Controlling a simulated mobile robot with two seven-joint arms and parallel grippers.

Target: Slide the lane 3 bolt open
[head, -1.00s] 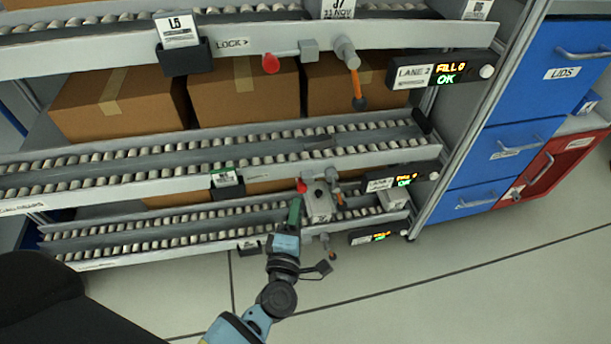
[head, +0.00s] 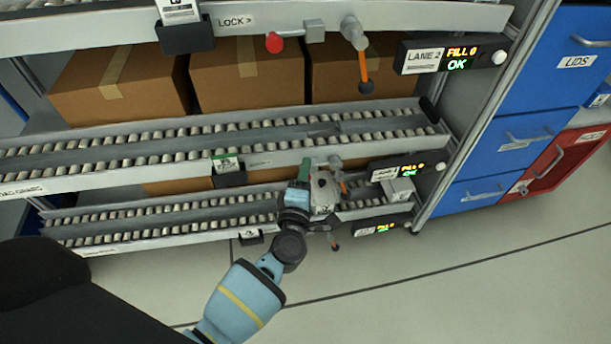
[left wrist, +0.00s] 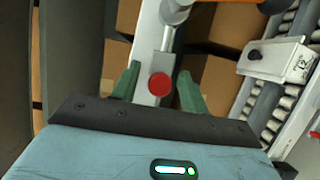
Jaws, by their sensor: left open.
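The lane 3 bolt has a red knob (left wrist: 160,84), which shows in the left wrist view between my two green fingers. My left gripper (left wrist: 156,86) is open around the knob, with gaps on both sides. In the head view my left gripper (head: 305,172) is at the middle rail and hides the knob. The lane 3 display (head: 397,172) at the right end of that rail is lit, with green text. My right gripper is not in view.
A grey box with a dark knob (head: 323,195) is close to the right of my gripper; it also shows in the left wrist view (left wrist: 278,58). An orange-handled lever (head: 342,183) hangs nearby. The lane 2 bolt's red knob (head: 274,43) is above. The floor in front is free.

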